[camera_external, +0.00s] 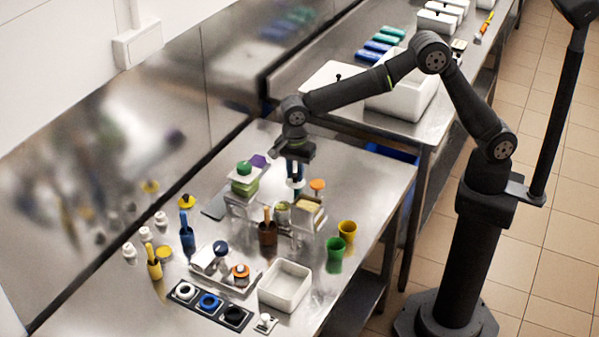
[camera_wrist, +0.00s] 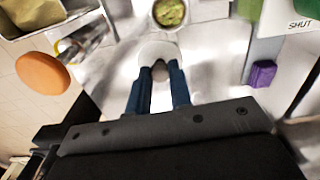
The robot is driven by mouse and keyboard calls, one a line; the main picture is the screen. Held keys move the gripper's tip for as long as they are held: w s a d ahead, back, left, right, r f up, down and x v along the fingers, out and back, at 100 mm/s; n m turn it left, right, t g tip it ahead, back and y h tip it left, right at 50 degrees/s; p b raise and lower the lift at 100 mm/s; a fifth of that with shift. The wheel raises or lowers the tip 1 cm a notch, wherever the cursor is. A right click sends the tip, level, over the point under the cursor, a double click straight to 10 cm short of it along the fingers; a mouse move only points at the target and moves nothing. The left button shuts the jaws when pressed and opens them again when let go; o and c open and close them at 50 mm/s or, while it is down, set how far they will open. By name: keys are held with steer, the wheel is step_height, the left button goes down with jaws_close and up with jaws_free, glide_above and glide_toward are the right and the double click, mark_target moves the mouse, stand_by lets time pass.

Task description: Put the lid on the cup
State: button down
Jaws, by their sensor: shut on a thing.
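My gripper (camera_external: 296,178) is over the steel table, pointing down, and its blue fingers also show in the wrist view (camera_wrist: 161,76). They are shut on the knob of a round white lid (camera_wrist: 158,49), which hangs between the fingertips; it is small in the external view (camera_external: 296,184). A cup with chunky green contents (camera_wrist: 170,13) is at the top of the wrist view, just beyond the lid and apart from it. In the external view the cup (camera_external: 283,208) stands open, in front of my gripper among clear stands. Its lower part is partly hidden.
An orange disc (camera_external: 317,185) is at right. Green (camera_external: 335,248) and yellow (camera_external: 347,230) cups and a white bin (camera_external: 285,287) stand nearer the front.

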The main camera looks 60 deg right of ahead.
steer(key=shift+w+a+f, duration=0.4)
steer(key=shift+a+f, duration=0.3)
steer(key=shift+f, duration=0.35)
steer(key=shift+w+a+f, duration=0.35)
steer(key=shift+a+f, duration=0.3)
steer(key=shift+f, duration=0.45)
steer(key=shift+w+a+f, duration=0.4)
steer(key=shift+a+f, duration=0.3)
steer(key=shift+f, duration=0.35)
steer(key=shift+f, duration=0.15)
steer(key=c, duration=1.2)
jaws_free()
steer(key=shift+o, duration=0.3)
steer(key=o, duration=0.4)
